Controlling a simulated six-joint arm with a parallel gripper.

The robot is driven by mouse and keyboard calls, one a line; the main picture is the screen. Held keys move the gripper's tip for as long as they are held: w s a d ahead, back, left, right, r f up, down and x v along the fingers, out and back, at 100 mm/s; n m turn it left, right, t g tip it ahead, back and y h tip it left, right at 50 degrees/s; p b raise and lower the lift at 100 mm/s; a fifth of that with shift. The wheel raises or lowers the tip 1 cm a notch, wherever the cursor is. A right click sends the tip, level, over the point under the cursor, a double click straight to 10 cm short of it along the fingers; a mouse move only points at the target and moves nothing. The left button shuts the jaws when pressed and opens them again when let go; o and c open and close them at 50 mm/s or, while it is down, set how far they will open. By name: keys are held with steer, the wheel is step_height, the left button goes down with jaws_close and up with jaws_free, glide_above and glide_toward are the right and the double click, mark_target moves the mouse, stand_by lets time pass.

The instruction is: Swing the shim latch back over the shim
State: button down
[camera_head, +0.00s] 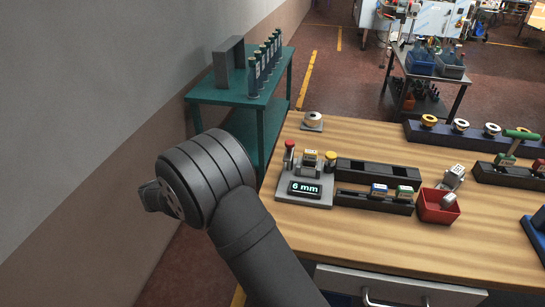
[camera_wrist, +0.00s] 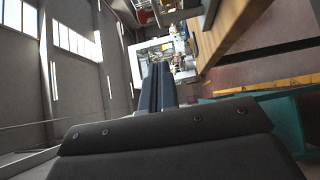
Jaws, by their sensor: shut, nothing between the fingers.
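A grey fixture (camera_head: 300,201) with a "6 mm" display (camera_head: 305,188) stands at the left of the wooden bench. A yellow-topped block (camera_head: 310,157) sits in its middle. A red-capped post (camera_head: 289,153) stands on its left and a yellow-capped post (camera_head: 330,161) on its right. I cannot make out which part is the shim latch or how it lies. My gripper (camera_wrist: 158,86) is shut and empty in the wrist view, its two dark fingers together. In the head view my arm is left of the bench, well apart from the fixture, and the fingers are hidden.
A red bin (camera_head: 436,207) is farther right. A teal side table (camera_head: 235,96) stands behind my arm, near the wall. The bench's front is clear.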

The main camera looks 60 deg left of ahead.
steer(key=shift+w, duration=0.1)
glide_toward(289, 148)
steer(key=w+a+f, duration=0.2)
steer(key=w+a, duration=0.1)
steer(key=a, duration=0.1)
steer(key=shift+w+d+r, duration=0.1)
steer(key=shift+w+d, duration=0.4)
steer(key=shift+d, duration=0.25)
steer(key=shift+w+d+r, duration=0.1)
steer(key=shift+w+d, duration=0.35)
steer(key=shift+d, duration=0.3)
